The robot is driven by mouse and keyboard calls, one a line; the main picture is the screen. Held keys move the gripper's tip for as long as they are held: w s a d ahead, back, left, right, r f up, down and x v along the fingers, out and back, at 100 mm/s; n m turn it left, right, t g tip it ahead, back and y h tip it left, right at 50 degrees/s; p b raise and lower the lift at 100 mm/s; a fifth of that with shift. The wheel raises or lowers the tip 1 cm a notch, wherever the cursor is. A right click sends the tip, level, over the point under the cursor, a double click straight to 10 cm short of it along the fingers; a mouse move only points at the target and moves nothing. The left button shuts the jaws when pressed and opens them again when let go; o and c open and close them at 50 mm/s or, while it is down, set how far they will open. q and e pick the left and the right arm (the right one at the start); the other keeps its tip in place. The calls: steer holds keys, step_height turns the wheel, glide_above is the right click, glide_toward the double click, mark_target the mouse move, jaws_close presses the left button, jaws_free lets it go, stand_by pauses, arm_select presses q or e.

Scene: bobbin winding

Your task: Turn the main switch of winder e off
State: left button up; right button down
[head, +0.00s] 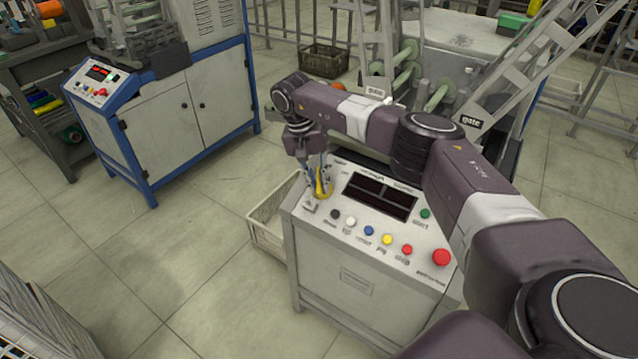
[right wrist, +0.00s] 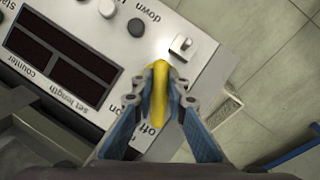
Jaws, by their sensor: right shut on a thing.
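The main switch is a yellow rotary handle (head: 326,186) at the far left corner of the white control panel (head: 338,257). My right gripper (head: 319,184) comes down on it from above. In the right wrist view the fingers are shut around the yellow handle (right wrist: 160,92), one finger on each side. The words "on" and "off" are printed beside it; the handle's long side runs nearly up and down in that view. The handle's base is hidden by the fingers. No letter naming this winder is readable. My left gripper is not in view.
The panel has a dark display (head: 380,196), several coloured buttons, a red mushroom button (head: 441,257) and a small metal toggle (right wrist: 183,46) close to the handle. A pale crate (head: 268,232) stands left of the cabinet. A blue-framed machine (head: 190,110) stands farther left; floor between is clear.

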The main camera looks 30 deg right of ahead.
steer(key=c, duration=1.9)
jaws_free()
steer(key=shift+c, duration=0.2)
steer(key=shift+r, duration=0.2)
steer(key=v, duration=1.1)
steer(key=shift+r, duration=0.25)
steer(key=shift+w+a, duration=0.1)
steer(key=shift+a, duration=0.05)
